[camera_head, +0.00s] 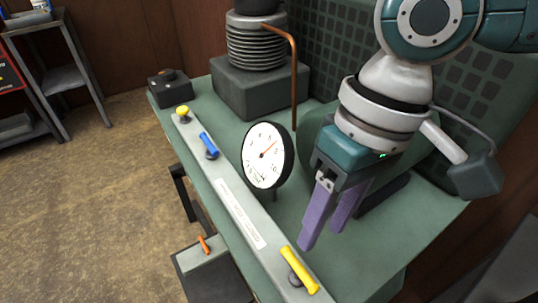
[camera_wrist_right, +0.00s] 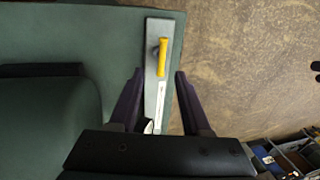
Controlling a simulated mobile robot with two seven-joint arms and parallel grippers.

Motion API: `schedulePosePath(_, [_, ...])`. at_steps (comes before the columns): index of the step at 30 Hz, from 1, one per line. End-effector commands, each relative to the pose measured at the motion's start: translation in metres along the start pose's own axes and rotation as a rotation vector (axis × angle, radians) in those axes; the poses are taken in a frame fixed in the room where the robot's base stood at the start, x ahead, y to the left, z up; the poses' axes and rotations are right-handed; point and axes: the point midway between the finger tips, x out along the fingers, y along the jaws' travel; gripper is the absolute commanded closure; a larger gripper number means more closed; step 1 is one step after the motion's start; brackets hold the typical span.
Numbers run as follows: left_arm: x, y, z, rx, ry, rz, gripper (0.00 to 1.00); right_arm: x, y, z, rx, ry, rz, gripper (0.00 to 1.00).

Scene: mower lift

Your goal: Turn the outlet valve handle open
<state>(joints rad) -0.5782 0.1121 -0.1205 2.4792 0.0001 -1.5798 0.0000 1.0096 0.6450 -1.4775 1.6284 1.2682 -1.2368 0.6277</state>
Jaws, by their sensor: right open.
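A pale grey valve rail (camera_head: 240,215) runs along the front edge of the green bench. A yellow handle (camera_head: 300,268) sits at its near end, and a blue handle (camera_head: 208,145) sits towards its far end. I cannot read which one is the outlet valve. My right gripper (camera_head: 322,237) is open and empty, with purple fingers pointing down, above and to the right of the yellow handle. In the right wrist view the yellow handle (camera_wrist_right: 162,57) lies along the rail, between and beyond the fingertips, not touching them. My left gripper is out of view.
A round pressure gauge (camera_head: 267,156) stands beside the rail, left of my right gripper. A yellow knob (camera_head: 183,112) is at the rail's far end. A coil unit with a copper pipe (camera_head: 294,85) stands behind. A grey box with an orange lever (camera_head: 204,245) sits below the bench.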

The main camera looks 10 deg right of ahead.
Motion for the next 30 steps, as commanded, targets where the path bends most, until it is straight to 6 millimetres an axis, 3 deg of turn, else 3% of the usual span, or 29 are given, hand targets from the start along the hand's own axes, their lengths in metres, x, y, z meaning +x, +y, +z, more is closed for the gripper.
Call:
schedulePosePath(9, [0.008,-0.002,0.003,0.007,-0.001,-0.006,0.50,0.058,-0.001,0.001,-0.003,-0.004,0.000,0.52])
schedulePosePath(15, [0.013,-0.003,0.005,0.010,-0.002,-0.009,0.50,0.085,-0.001,0.001,-0.004,-0.002,0.000,0.52])
schedulePosePath(26, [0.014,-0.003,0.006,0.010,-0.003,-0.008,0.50,0.092,-0.001,0.001,-0.005,0.000,0.000,0.52])
schedulePosePath(30, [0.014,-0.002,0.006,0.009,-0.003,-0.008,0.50,0.092,-0.001,0.001,-0.005,0.000,0.000,0.66])
